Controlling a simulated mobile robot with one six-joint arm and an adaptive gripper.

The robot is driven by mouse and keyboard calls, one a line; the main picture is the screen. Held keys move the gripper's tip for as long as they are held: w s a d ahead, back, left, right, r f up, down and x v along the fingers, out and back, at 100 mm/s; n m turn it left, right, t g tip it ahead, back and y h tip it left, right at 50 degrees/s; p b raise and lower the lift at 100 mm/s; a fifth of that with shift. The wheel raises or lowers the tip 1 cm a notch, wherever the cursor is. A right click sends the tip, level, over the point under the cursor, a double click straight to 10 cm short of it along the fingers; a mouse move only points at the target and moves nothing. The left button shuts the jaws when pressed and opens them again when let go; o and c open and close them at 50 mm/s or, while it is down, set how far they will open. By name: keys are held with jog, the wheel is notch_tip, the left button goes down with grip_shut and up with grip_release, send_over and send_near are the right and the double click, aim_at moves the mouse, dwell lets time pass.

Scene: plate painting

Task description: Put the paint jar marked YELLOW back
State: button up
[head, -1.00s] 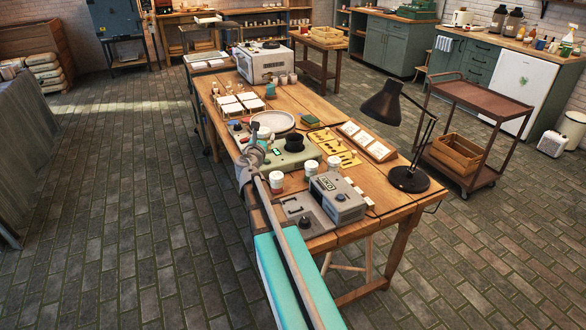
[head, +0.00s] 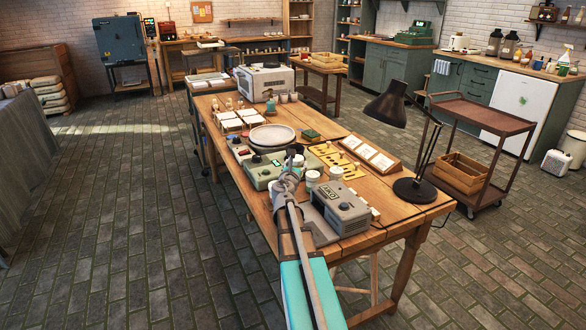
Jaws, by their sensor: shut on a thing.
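My gripper (head: 291,164) is over the near part of the long wooden table (head: 262,208), seen from behind. It is shut on what looks like a small white paint jar, mostly hidden by the gripper and wrist. I cannot read YELLOW on any jar from here. Two other white-lidded jars, one nearer (head: 311,179) and one farther right (head: 336,173), stand to the right of my gripper. A green-grey device (head: 262,175) with a black knob lies just left of and beyond the gripper.
A grey box-shaped device (head: 344,208) stands close to the right of my arm. A black desk lamp (head: 415,190) stands at the table's right end. A round pale plate (head: 272,135), yellow stencils (head: 328,153) and white tiles (head: 230,125) occupy the middle.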

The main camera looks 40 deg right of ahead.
jog(key=shift+f, duration=0.2)
notch_tip(320, 180, down, 6)
jog(key=b, duration=0.6)
jog(key=shift+f+b, duration=0.2)
jog(key=shift+b, duration=0.2)
jog(key=shift+f, duration=0.2)
dwell(0.5)
